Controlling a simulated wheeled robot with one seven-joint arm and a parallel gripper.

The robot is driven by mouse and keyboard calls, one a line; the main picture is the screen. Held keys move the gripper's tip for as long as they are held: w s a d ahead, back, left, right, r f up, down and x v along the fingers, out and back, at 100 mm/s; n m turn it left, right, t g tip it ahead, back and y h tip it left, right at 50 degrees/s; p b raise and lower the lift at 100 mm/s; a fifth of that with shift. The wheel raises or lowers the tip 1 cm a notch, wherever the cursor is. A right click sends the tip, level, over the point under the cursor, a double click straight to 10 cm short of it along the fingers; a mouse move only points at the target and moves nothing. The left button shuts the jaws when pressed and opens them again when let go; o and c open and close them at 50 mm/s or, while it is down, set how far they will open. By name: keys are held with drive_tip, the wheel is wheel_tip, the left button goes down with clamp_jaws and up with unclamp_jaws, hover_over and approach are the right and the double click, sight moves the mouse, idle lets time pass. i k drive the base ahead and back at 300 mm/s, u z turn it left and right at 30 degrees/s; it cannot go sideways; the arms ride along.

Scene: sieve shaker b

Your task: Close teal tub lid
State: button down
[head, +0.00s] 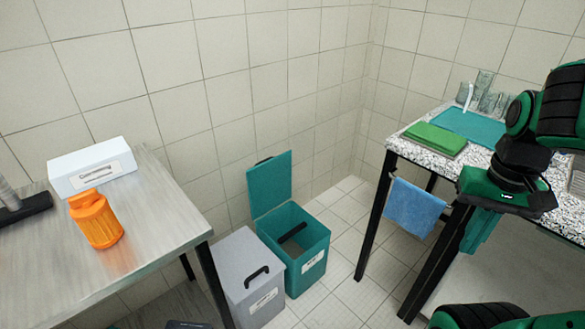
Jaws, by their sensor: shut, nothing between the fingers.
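A teal tub (311,266) stands on the tiled floor in the corner between the two tables. Its teal lid (270,183) stands upright at the back of the tub, leaning near the wall, so the tub is open. Something dark, like a handle or bar, shows inside the tub. A white label is on its front. My gripper (471,248) is at the right, pointing down in front of the right-hand counter. It is shut and empty, well apart from the tub and lid.
A grey lidded bin (243,262) with a black handle stands directly left of the tub. The left table (160,212) holds an orange jar (97,222) and a white box (91,169). The speckled counter (470,178) has a blue towel (412,207) hanging at its side. Floor before the tub is clear.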

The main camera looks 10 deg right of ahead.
sight(269, 182)
drive_tip(key=z, duration=0.2)
drive_tip(key=k, duration=0.55)
drive_tip(key=z, duration=0.55)
drive_tip(key=i, duration=1.2)
drive_tip(key=u, duration=0.8)
drive_tip(key=i, duration=1)
drive_tip(key=u, duration=0.6)
